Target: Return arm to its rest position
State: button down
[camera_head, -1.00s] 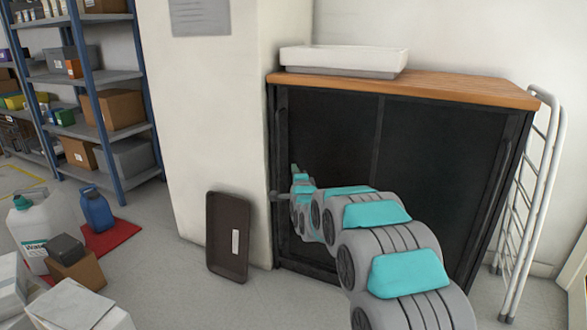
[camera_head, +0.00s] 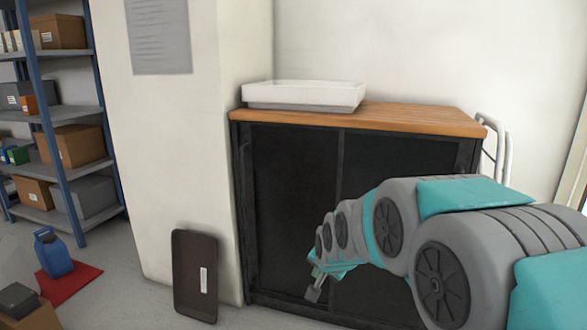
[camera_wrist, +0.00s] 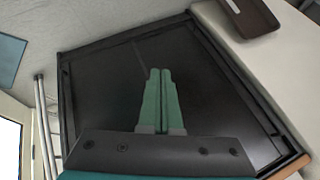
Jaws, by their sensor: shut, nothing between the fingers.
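My arm reaches in from the lower right in the head view, grey with teal panels. My gripper (camera_head: 314,287) is at its far end, low in front of the black cabinet (camera_head: 292,190). In the wrist view my gripper (camera_wrist: 160,72) shows two green fingers side by side and touching, with nothing between them. The cabinet's dark front (camera_wrist: 105,90) fills most of the view behind the fingers. Both cabinet doors look shut.
A white tray (camera_head: 303,96) sits on the cabinet's wooden top (camera_head: 410,118). A dark brown tray (camera_head: 194,275) leans on the pillar (camera_head: 180,150). A white rack (camera_head: 492,150) stands right of the cabinet. Shelving (camera_head: 75,130) and a blue jug (camera_head: 53,252) are at left.

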jog(key=s+d+n+g, duration=0.2)
jog(key=s+d+g, duration=0.1)
jog(key=s, duration=1)
jog(key=s+d+n+g+h+p, duration=0.1)
jog(key=s+d+n+g, duration=0.1)
jog(key=s, duration=1.1)
jog(key=s+d+n+g, duration=0.2)
jog(key=s+d+g, duration=0.2)
jog(key=s, duration=0.9)
jog(key=shift+s+f+n, duration=0.25)
jog(key=shift+f+n, duration=0.05)
jog(key=shift+f, duration=0.15)
